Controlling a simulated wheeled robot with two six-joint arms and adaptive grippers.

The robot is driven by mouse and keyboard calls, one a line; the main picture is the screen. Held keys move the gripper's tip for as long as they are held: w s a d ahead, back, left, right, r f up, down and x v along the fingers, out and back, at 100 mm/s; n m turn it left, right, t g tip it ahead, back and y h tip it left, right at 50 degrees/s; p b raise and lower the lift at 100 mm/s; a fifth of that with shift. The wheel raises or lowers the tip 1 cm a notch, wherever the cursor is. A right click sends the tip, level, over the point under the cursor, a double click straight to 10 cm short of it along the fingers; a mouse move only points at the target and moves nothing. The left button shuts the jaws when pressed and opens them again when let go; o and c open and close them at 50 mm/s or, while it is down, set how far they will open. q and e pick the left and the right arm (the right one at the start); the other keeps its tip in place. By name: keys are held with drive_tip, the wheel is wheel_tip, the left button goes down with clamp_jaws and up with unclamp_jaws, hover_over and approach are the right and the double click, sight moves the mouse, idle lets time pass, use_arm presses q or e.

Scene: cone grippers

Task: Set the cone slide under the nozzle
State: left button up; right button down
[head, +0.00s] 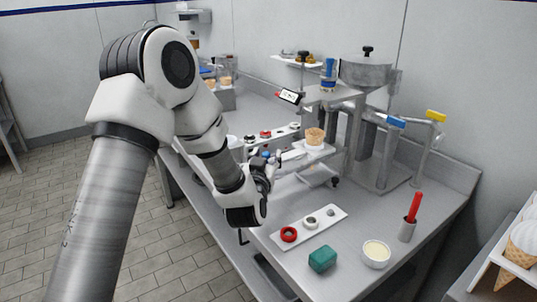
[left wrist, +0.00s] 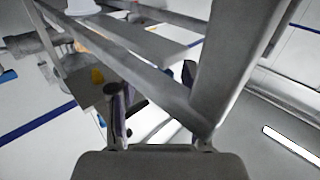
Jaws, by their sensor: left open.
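The cone slide (head: 317,148) is a pale plate on a rail frame, near the middle of the head view. A wafer cone (head: 315,136) stands upright on it. The steel dispenser (head: 366,72) rises behind it to the right; I cannot clearly pick out its nozzle. My left gripper (head: 268,160) is left of the slide and apart from the cone, beside the rails; whether it touches them is unclear. In the left wrist view the open left gripper (left wrist: 155,95) has grey bars (left wrist: 125,60) across and beyond its fingers. My right gripper is not in view.
A white tray (head: 326,214) with rings, a green block (head: 322,259), a white bowl (head: 376,254) and a red-handled tool in a cup (head: 407,230) stand at the front right. Blue (head: 396,122) and yellow (head: 436,116) handles stick out at the right.

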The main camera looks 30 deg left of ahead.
use_arm(q)
drive_tip(key=shift+w, duration=0.35)
drive_tip(key=shift+a, duration=0.3)
clamp_jaws()
drive_tip(key=shift+w+d+r, duration=0.1)
drive_tip(key=shift+w+d, duration=0.3)
drive_tip(key=shift+w, duration=0.5)
drive_tip(key=shift+w+d, duration=0.4)
drive_tip(key=shift+w, duration=0.45)
drive_tip(key=shift+a, duration=0.1)
drive_tip(key=shift+c, duration=1.4)
unclamp_jaws()
drive_tip(key=shift+o, duration=1.4)
drive_tip(key=shift+w, duration=0.15)
